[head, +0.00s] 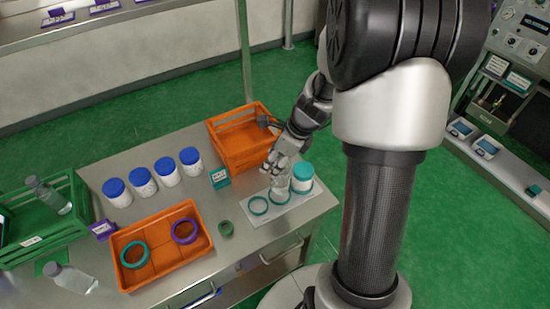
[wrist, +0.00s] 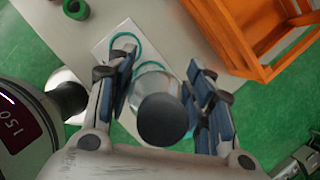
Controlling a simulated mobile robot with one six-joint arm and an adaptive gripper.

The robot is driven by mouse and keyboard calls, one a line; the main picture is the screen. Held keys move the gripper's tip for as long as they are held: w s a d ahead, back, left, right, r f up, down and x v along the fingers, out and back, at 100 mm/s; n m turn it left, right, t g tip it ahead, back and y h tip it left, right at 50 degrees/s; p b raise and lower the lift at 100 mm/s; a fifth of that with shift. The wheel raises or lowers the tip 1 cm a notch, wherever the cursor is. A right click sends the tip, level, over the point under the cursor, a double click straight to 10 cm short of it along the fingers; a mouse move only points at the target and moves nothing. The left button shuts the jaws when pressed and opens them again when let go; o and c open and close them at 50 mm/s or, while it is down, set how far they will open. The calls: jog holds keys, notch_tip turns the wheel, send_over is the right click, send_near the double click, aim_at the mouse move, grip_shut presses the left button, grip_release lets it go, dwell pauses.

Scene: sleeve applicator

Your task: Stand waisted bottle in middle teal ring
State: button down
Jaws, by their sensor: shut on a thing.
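The waisted bottle (head: 277,184) is clear, with a dark round cap that shows in the wrist view (wrist: 162,120). My gripper (head: 280,168) is shut on it; in the wrist view the two fingers (wrist: 160,64) lie on either side of it. The bottle looks upright, over the middle teal ring (head: 279,198) on a white board. An arc of teal shows behind the bottle in the wrist view. I cannot tell whether its base is inside the ring or just above it. The left teal ring (head: 258,206) is empty.
A white jar with a teal lid (head: 302,178) stands at the right ring, close beside the bottle. An orange crate (head: 240,148) is behind. Several blue-lidded jars (head: 142,182), an orange tray (head: 165,262) and a green roll (head: 226,228) are to the left.

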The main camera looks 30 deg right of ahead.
jog(key=shift+f+b, duration=1.7)
jog(key=shift+f, duration=0.7)
jog(key=c, duration=0.7)
grip_release()
jog(key=shift+o, duration=0.4)
jog(key=o, duration=0.4)
jog(key=shift+r, duration=0.15)
notch_tip(320, 180, up, 9)
jog(key=p, duration=0.9)
